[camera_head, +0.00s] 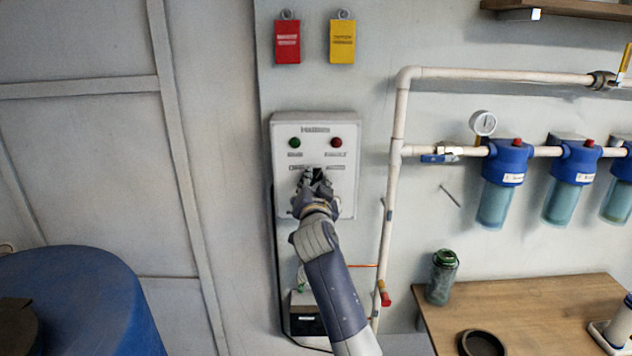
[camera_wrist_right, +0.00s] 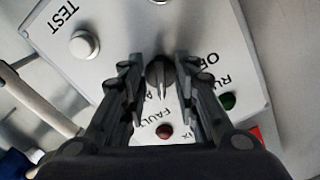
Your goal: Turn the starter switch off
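The white control box (camera_head: 346,195) is on the wall in the head view, and its face also fills much of the right wrist view (camera_wrist_right: 115,55). The black starter switch knob (camera_wrist_right: 161,72) is on that face, among partly covered labels. In the head view my right gripper hides the knob. My right gripper (camera_head: 317,180) is at the lower half of the box face. In the right wrist view its two fingers (camera_wrist_right: 160,88) stand apart, one on each side of the knob, with narrow gaps; contact cannot be told. My left gripper is not in view.
The box has a green light (camera_head: 295,143), a red light (camera_head: 336,143) and a round TEST button (camera_wrist_right: 84,45). A white pipe (camera_head: 395,180) runs close to its right. A blue barrel (camera_head: 80,300) and a wooden table (camera_head: 540,300) with a green bottle (camera_head: 442,277) stand below.

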